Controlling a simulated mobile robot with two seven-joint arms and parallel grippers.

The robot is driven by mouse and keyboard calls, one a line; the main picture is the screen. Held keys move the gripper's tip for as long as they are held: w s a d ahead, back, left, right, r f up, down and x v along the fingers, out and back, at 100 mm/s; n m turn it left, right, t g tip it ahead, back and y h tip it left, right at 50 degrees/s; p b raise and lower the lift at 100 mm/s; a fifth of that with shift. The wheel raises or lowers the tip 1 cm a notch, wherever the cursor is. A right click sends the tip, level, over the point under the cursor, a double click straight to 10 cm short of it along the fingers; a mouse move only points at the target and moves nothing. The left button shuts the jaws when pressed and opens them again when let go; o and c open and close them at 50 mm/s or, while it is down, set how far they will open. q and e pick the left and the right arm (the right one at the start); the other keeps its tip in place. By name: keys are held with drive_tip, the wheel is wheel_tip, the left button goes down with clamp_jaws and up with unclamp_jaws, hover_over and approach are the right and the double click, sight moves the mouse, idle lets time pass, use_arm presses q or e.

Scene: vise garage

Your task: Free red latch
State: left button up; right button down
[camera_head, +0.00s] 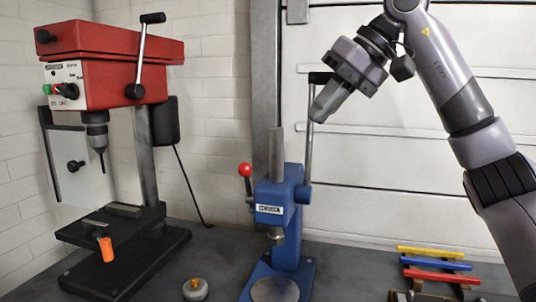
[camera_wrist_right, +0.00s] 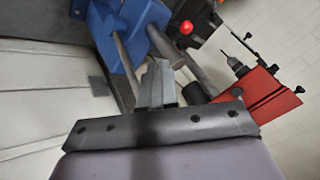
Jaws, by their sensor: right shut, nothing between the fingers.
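The red latch (camera_head: 246,169) is a red ball knob on a short dark lever at the left side of the blue arbor press (camera_head: 268,205). It also shows in the right wrist view as a red ball (camera_wrist_right: 186,27) beside the blue press body (camera_wrist_right: 122,38). My right gripper (camera_head: 318,114) is shut and empty, up and to the right of the knob and apart from it. It overlaps the press's long upright handle (camera_head: 309,148) in the head view; whether they touch I cannot tell. Its fingers show in the wrist view (camera_wrist_right: 158,68). My left gripper is out of view.
A red drill press (camera_head: 112,60) with an orange-handled part stands on the left. A small round grey piece with a yellow top (camera_head: 195,289) lies on the bench in front. Yellow, red and blue bars (camera_head: 437,264) lie at the right. Bench between press and bars is clear.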

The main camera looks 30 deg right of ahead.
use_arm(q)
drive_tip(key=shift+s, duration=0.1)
use_arm(e)
drive_tip(key=shift+a, duration=0.1)
drive_tip(key=b, duration=0.1)
approach(248, 189)
drive_tip(key=shift+w+d+f, duration=0.25)
drive_tip(key=shift+w+d, duration=0.15)
drive_tip(key=shift+d, duration=0.2)
drive_tip(key=shift+w+d+f, duration=0.25)
drive_tip(key=shift+w+d, duration=0.1)
drive_tip(key=shift+d, duration=0.3)
drive_tip(key=a, duration=0.2)
drive_tip(key=shift+w+a, duration=0.25)
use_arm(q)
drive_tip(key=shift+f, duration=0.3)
use_arm(e)
drive_tip(key=shift+w+a+f, duration=0.15)
drive_tip(key=shift+a+f, duration=0.05)
drive_tip(key=shift+a, duration=0.4)
